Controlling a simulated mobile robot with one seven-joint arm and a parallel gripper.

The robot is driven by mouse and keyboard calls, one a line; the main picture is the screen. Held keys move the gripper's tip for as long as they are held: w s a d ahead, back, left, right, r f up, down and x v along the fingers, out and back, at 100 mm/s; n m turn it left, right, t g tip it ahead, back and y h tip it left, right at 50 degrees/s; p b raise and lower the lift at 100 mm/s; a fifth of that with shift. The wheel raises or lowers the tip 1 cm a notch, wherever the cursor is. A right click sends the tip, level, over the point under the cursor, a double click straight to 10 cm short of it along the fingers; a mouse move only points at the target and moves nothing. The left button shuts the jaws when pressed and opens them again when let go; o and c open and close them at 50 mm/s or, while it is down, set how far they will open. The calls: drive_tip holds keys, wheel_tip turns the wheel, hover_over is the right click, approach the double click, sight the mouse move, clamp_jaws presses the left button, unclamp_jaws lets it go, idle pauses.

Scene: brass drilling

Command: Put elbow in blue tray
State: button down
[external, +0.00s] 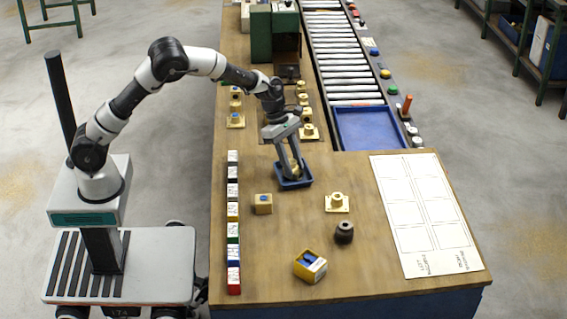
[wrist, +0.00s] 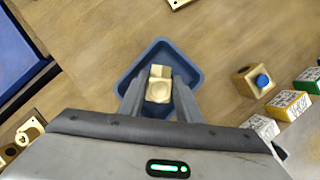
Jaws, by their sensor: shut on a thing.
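A small blue tray (external: 306,180) stands on the wooden bench, and it also shows in the wrist view (wrist: 158,47). My gripper (external: 293,171) points down over this tray, with its fingertips at or inside the rim. In the wrist view my gripper (wrist: 159,96) is shut on a brass elbow (wrist: 158,90), one finger on each side of it. The elbow is within the tray's outline; I cannot tell whether it touches the tray floor. In the external view the fingers mostly hide the elbow.
A larger blue tray (external: 372,127) is at the roller conveyor's end. A row of coloured boxes (external: 233,215) lines the bench's left side. A tan block (external: 263,204), a brass flanged part (external: 337,203), a dark round part (external: 344,232) and a yellow box (external: 310,266) stand nearby.

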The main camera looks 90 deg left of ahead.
drive_tip(key=shift+r, duration=0.15)
drive_tip(key=c, duration=1.3)
unclamp_jaws()
drive_tip(key=shift+f, duration=0.2)
